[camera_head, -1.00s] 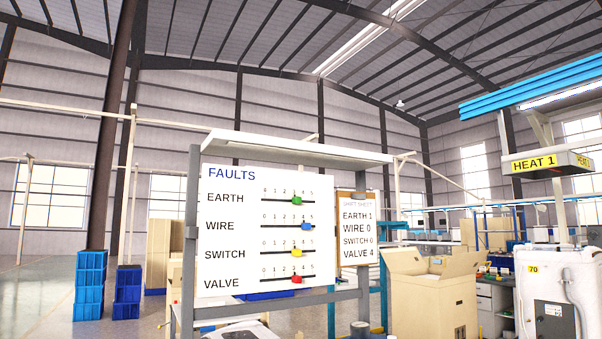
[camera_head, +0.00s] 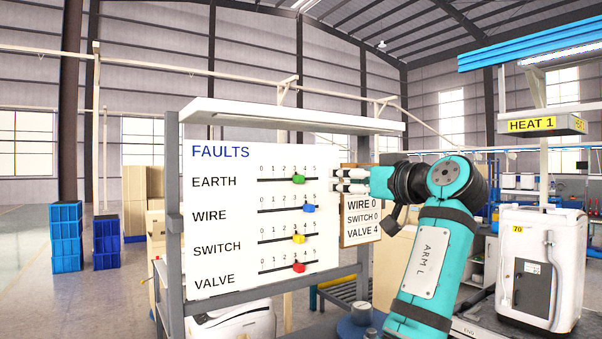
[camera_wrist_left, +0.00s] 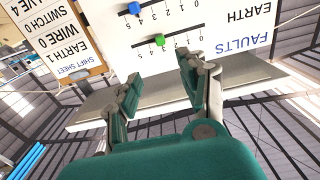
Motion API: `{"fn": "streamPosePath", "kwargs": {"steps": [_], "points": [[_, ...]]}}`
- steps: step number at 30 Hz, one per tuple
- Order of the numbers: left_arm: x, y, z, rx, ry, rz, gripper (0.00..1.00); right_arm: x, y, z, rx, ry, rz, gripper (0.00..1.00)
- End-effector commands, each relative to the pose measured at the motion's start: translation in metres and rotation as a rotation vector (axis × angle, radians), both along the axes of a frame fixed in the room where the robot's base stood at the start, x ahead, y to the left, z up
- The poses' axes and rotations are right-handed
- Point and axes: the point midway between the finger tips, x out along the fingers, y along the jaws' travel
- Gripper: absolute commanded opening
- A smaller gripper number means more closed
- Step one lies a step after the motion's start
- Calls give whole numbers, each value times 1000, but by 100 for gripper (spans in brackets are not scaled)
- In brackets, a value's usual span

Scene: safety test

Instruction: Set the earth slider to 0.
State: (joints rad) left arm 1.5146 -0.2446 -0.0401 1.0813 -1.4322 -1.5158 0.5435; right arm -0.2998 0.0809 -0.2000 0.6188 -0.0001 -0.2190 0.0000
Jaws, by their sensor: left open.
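The white FAULTS board (camera_head: 225,225) has several slider rows. The green earth slider (camera_head: 298,179) sits near 3 on the top scale. The green slider also shows in the wrist view (camera_wrist_left: 159,42), where the picture is upside down. My left gripper (camera_head: 335,181) is open and empty, to the right of the green slider at about its height and apart from it. In the wrist view its two fingers (camera_wrist_left: 158,78) are spread, with the green slider beyond the gap between them. My right gripper is not in view.
Below are the blue wire slider (camera_head: 309,208) near 4, and the yellow switch slider (camera_head: 299,239) and red valve slider (camera_head: 299,267), each near 3. A shift sheet (camera_head: 360,225) hangs right, partly hidden by my arm. A shelf (camera_head: 290,116) overhangs the board.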

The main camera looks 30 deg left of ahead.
Motion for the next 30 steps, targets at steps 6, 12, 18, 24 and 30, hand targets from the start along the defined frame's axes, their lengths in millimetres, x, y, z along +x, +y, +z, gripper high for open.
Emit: {"fn": "streamPosePath", "kwargs": {"steps": [6, 12, 18, 24, 30], "points": [[18, 47, 4, -2, 5, 6, 42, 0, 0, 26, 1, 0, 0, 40], [35, 87, 4, -1, 6, 5, 42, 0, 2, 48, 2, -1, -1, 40], [49, 120, 4, -1, 5, 3, 42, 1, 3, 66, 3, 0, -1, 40], [57, 139, 1, -1, 5, 2, 42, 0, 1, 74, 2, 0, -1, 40], [59, 142, -1, -1, 3, 1, 42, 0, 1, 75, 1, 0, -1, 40]]}}
